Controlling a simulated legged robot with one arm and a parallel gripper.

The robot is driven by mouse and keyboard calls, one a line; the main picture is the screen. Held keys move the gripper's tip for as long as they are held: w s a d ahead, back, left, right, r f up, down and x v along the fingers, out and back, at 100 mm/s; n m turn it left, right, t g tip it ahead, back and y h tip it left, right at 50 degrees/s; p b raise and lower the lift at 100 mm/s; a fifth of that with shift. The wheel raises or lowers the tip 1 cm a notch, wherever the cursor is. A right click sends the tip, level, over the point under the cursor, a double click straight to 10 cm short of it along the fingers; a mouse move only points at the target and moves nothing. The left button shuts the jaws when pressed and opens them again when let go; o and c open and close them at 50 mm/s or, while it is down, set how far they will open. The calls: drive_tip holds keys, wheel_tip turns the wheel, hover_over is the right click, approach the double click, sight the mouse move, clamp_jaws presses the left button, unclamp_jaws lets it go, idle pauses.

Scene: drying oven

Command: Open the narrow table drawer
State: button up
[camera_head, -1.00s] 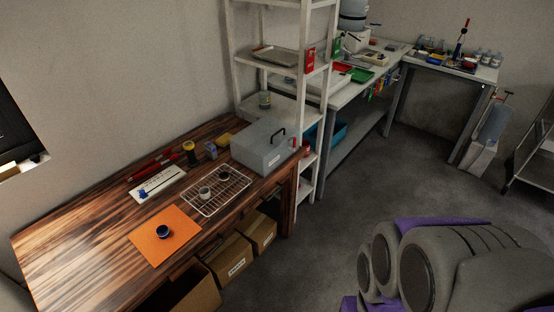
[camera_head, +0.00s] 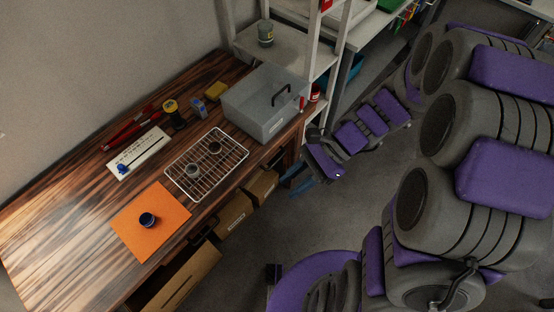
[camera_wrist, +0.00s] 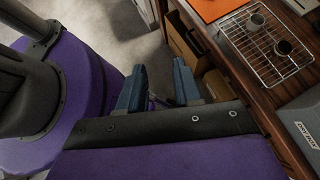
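The wooden table (camera_head: 75,225) runs along the wall on the left in the head view. Its front face (camera_head: 276,160) is dark and seen at a steep angle, with drawer fronts and dark handles hard to make out. I cannot tell which drawer is the narrow one, and none looks clearly pulled out. My gripper (camera_head: 292,178) is off the front of the table's right part, below the top. In the wrist view my gripper (camera_wrist: 158,84) has its two blue fingers apart with nothing between them. The table's front (camera_wrist: 222,62) is to the right of the fingers, apart from them.
Cardboard boxes (camera_head: 234,215) stand under the table. A white shelf (camera_head: 318,62) stands at its right end.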

drive_tip(key=w+f+m+t+y+p, duration=0.1)
drive_tip(key=w+f+m+t+y, duration=0.55)
drive_tip(key=w+f+m, duration=0.7)
drive_tip(key=w+d+f+m+t+p, duration=0.1)
drive_tip(key=w+d+f+m+t, duration=0.1)
drive_tip(key=f+m, duration=0.3)
drive_tip(key=w+d+f+m+t, duration=0.2)
drive_tip(key=d+f+m+t, duration=0.1)
drive_tip(key=f+m, duration=0.15)
drive_tip(key=m+t+h+b, duration=0.3)
drive_tip(key=m+t, duration=0.1)
drive_tip(key=m, duration=0.5)
approach(277, 160)
drive_tip(key=shift+g, duration=0.25)
drive_tip(key=x, duration=1)
drive_tip(key=shift+w+f, duration=0.1)
drive_tip(key=shift+f, duration=0.15)
drive_tip(key=shift+c, duration=0.2)
clamp_jaws()
